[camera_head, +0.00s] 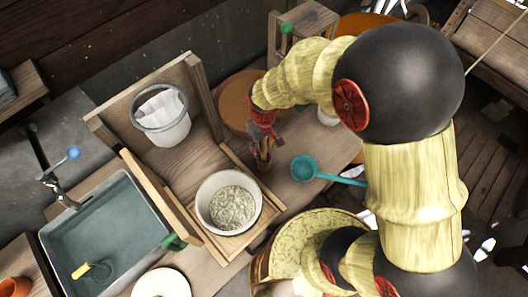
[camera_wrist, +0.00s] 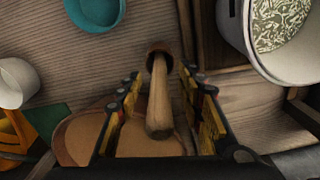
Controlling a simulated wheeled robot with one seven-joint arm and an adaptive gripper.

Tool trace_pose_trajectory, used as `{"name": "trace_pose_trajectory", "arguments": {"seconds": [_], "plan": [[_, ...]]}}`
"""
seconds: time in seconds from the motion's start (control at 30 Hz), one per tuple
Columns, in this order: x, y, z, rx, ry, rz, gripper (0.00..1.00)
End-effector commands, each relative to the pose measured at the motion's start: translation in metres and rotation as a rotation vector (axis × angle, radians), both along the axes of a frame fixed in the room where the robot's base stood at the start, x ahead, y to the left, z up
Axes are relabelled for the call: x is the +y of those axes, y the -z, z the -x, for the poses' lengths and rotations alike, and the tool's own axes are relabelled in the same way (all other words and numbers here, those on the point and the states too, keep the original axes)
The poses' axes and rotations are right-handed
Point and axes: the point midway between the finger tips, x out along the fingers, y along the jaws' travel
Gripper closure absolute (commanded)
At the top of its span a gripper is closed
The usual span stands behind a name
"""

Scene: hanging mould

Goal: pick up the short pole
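The short pole (camera_wrist: 159,98) is a pale wooden stick with a darker, wider end at the top of the wrist view. Its near end points towards the wrist camera. My gripper (camera_wrist: 160,80) is open, with one finger on each side of the pole and a visible gap on both sides. In the head view my gripper (camera_head: 263,150) points down over the wooden counter, between the wooden box and the teal ladle.
A white pot of speckled grains (camera_head: 232,207) sits in a low wooden frame close by. A teal ladle (camera_head: 304,168) lies to the right. A white bucket with cloth (camera_head: 160,117) stands at the left, near a sink (camera_head: 105,240). A round brown board (camera_head: 236,100) lies behind.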

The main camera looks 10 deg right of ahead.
Motion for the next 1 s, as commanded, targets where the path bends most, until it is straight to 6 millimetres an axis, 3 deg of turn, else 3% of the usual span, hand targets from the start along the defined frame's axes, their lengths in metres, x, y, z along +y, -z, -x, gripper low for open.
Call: {"name": "trace_pose_trajectory", "arguments": {"seconds": [0.1,0.33,1.0], "plan": [[-0.0002,0.0132,-0.0005,-0.001,0.001,0.000,0.62],[-0.0002,0.0138,-0.0007,-0.002,0.001,-0.001,0.63],[-0.0002,0.0137,-0.0006,-0.001,0.001,0.000,1.00]]}}
